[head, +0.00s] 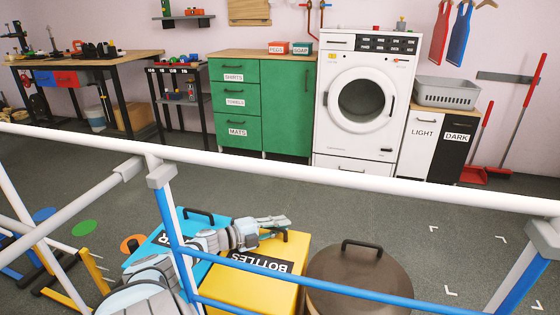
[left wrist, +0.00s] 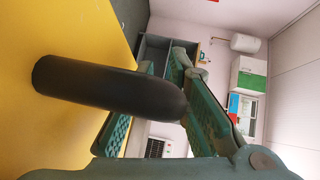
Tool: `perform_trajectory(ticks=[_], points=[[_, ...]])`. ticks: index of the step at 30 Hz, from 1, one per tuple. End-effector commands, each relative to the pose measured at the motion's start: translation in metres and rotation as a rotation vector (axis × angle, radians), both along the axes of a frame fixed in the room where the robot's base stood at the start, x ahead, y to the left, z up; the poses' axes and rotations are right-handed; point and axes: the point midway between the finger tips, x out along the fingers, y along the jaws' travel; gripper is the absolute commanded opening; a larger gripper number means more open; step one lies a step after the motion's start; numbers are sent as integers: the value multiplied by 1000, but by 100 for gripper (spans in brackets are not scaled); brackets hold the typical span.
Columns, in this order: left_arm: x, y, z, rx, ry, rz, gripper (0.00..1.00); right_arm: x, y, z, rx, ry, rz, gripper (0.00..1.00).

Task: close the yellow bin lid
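The yellow bin (head: 268,292) stands in the lower middle of the head view, with an upside-down BOTTLES label (head: 262,262) across it. I cannot tell from here how far its lid is open. My left gripper (head: 284,221) is over the far edge of its yellow top, fingers apart. In the left wrist view, a dark rounded handle (left wrist: 105,88) crosses close in front of my green fingers (left wrist: 165,85), beside a yellow surface (left wrist: 60,35). It hides part of one finger, and I cannot tell whether it touches them. My right gripper is out of view.
A blue bin (head: 150,252) with a black handle stands left of the yellow one. A brown round lidded bin (head: 358,275) stands close on the right. A white and blue rail (head: 300,174) crosses in front. Grey floor (head: 400,220) is clear beyond.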

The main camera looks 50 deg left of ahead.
Motion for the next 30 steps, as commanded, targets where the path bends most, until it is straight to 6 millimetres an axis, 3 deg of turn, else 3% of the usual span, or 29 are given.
perform_trajectory(ticks=[1, 3, 14, 17, 25, 30], points=[[-2, -1, -5, 0, 8, -1, 20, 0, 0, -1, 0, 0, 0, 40], [-1, -1, -4, 0, 7, -2, 30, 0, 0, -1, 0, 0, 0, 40], [-4, -1, 0, 1, 1, -3, 30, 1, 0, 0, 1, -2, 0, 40], [-19, 2, 1, 3, 5, -3, 30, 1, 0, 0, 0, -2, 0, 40], [-85, 11, 11, 5, 10, -5, 30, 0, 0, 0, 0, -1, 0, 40], [-113, 14, 16, 2, 6, -4, 30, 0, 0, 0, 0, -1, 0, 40]])
